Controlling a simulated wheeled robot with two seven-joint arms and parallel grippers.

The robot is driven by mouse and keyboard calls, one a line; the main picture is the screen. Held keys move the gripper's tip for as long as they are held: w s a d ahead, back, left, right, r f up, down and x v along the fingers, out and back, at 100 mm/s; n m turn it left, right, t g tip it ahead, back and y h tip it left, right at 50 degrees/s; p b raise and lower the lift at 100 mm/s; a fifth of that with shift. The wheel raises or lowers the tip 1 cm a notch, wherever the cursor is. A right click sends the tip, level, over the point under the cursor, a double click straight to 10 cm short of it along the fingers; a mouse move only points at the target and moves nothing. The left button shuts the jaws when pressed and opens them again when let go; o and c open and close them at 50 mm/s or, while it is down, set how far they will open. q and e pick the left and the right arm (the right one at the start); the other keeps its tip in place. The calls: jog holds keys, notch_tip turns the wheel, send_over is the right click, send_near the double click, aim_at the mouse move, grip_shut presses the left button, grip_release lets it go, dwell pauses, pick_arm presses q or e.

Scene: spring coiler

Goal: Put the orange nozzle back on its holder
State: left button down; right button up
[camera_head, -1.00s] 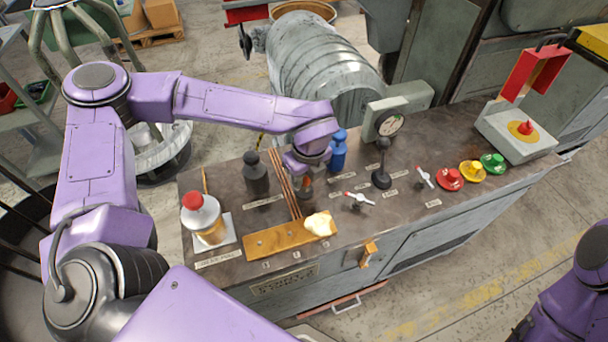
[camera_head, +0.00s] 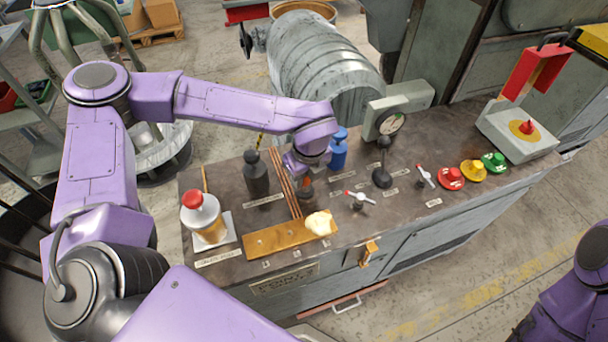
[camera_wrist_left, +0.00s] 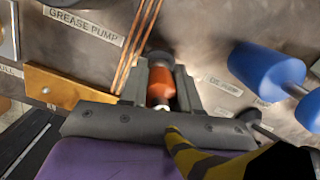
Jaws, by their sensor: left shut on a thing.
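The orange nozzle (camera_wrist_left: 161,84) is between the two dark fingers of my left gripper (camera_wrist_left: 161,90) in the left wrist view. The gripper is shut on it, and a pale tip shows at its near end. A dark round part shows just beyond the nozzle; whether they touch I cannot tell. In the head view my left gripper (camera_head: 304,182) is low over the bench, between the copper rods and the blue bottle, and the nozzle is mostly hidden. I cannot tell which part is the nozzle's holder. My right gripper is out of view; only purple arm parts show at the lower right.
An orange-brown board (camera_head: 275,239) with a pale lump lies in front. Small valve handles (camera_head: 360,198) and coloured buttons (camera_head: 450,178) are to the right.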

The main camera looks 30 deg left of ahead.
pick_arm(q)
jog(key=shift+f, duration=0.25)
jog(key=c, duration=0.7)
grip_release()
jog(key=shift+c, duration=0.2)
jog(key=r, duration=0.3)
jog(key=d+r+b, duration=0.1)
jog(key=r, duration=0.5)
jog(key=shift+s+d+r, duration=0.2)
jog(key=shift+s+r, duration=0.1)
jog(key=shift+r, duration=0.45)
notch_tip(320, 180, up, 13)
jog(key=p, duration=0.9)
jog(key=shift+f, duration=0.1)
